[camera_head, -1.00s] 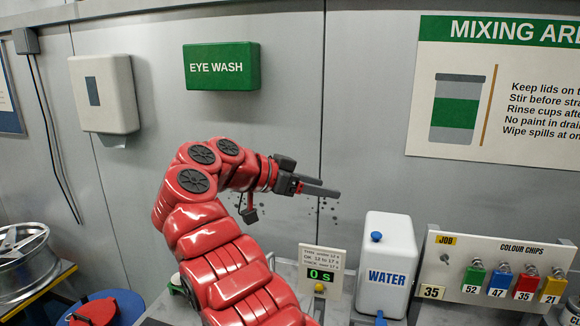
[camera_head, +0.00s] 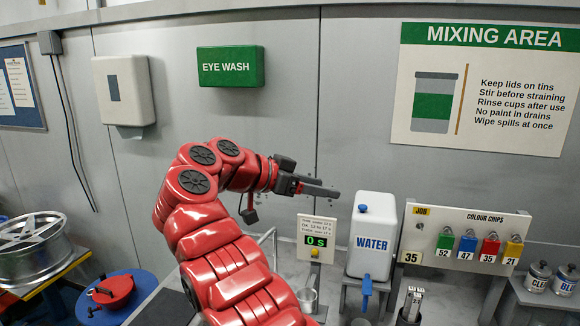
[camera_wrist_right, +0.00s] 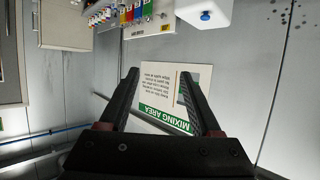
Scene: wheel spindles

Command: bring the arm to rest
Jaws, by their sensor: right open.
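My right arm is red and rises from the bottom middle of the head view, bent at the top. Its gripper (camera_head: 320,187) points right, in the air in front of the grey wall and to the left of the water container. The jaws are open and empty; the right wrist view shows the two dark fingers (camera_wrist_right: 165,100) apart with nothing between them. Behind them is the mixing area sign (camera_wrist_right: 178,95). My left gripper is not in view.
The air near the wall is clear.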

